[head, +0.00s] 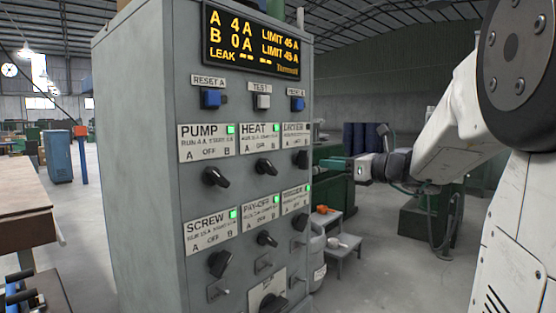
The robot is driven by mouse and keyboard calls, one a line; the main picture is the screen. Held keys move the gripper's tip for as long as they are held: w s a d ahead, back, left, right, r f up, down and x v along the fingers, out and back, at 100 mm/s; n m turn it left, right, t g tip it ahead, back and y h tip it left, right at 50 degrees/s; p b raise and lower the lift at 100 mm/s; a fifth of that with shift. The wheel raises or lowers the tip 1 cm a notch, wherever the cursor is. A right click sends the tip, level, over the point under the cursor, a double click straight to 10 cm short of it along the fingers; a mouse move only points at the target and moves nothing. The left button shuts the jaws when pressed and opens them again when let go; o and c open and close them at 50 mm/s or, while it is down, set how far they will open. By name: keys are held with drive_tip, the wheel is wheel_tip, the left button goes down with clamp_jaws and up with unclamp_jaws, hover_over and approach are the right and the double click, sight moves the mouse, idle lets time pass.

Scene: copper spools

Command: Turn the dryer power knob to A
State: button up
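A grey control cabinet (150,160) stands left of centre with black rotary knobs on its front. The top row has the PUMP knob (215,177), the HEAT knob (266,167) and a third knob (302,159) under a hard-to-read label. The lower row has the SCREW knob (220,263), the PAY-OFF knob (267,238) and another knob (300,222). A further knob (271,302) is cut off at the bottom. I cannot read a dryer label on any of them. My gripper (345,165) is right of the cabinet, apart from the knobs; its opening is unclear.
The cabinet's display (254,42) shows A 4A and B 0A. A grey step stool (343,245) stands right of the cabinet, a wooden bench (20,205) at left. Floor between stool and my arm is clear.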

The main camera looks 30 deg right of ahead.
sight(308, 158)
drive_tip(key=x, duration=0.7)
drive_tip(key=shift+w+d+r, duration=0.15)
drive_tip(key=shift+w+d, duration=0.05)
drive_tip(key=shift+w, duration=0.2)
drive_tip(key=shift+c, duration=0.2)
clamp_jaws()
